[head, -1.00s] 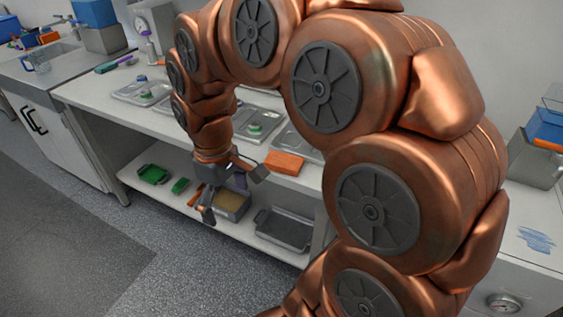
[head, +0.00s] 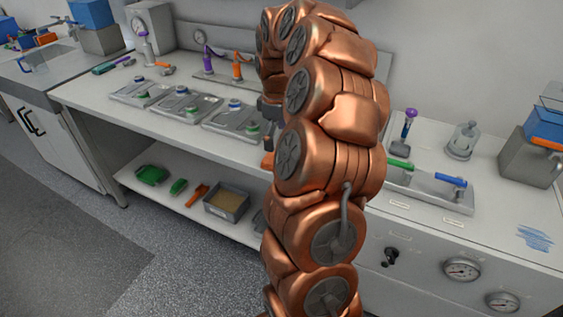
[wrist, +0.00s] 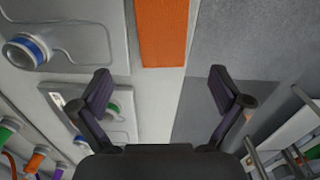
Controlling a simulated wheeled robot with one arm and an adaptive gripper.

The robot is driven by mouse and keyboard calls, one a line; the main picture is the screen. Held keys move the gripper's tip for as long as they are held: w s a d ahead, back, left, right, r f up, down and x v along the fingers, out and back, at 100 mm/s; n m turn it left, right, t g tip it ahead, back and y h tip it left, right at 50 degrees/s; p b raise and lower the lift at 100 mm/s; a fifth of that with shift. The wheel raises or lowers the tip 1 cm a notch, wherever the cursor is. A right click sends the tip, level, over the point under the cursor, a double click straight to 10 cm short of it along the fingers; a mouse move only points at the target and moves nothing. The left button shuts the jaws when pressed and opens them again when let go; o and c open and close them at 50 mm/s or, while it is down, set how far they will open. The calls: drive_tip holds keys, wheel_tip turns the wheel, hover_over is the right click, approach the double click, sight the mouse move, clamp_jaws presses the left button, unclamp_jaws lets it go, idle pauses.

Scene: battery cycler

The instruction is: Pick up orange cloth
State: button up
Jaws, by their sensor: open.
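The orange cloth (wrist: 164,32) is a flat, bright orange strip at the top of the wrist view. It lies on the white bench top (wrist: 155,105) near its front edge. The top of the picture cuts it off. In the head view only a small orange sliver (head: 267,160), likely the cloth, shows beside my arm. My gripper (wrist: 162,86) is open and empty, with its dark fingers spread wide. In the wrist picture the cloth lies above the gap between the fingers, apart from them. My arm mostly hides the gripper in the head view.
Metal trays (head: 186,104) with round lidded containers stand on the bench left of my arm. The lower shelf (head: 150,200) holds green items and a grey bin (head: 226,203). A tray (head: 430,190) with coloured-handled tools lies to the right. The floor in front is clear.

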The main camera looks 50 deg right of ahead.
drive_tip(key=shift+a+f+p, duration=0.15)
drive_tip(key=shift+f+p, duration=0.45)
drive_tip(key=shift+f, duration=1.2)
drive_tip(key=shift+a+f+p, duration=0.1)
drive_tip(key=shift+f+p, duration=0.45)
drive_tip(key=shift+f, duration=1.2)
drive_tip(key=shift+a+f, duration=0.1)
drive_tip(key=shift+a, duration=0.05)
drive_tip(key=c, duration=1.2)
drive_tip(key=shift+o, duration=0.2)
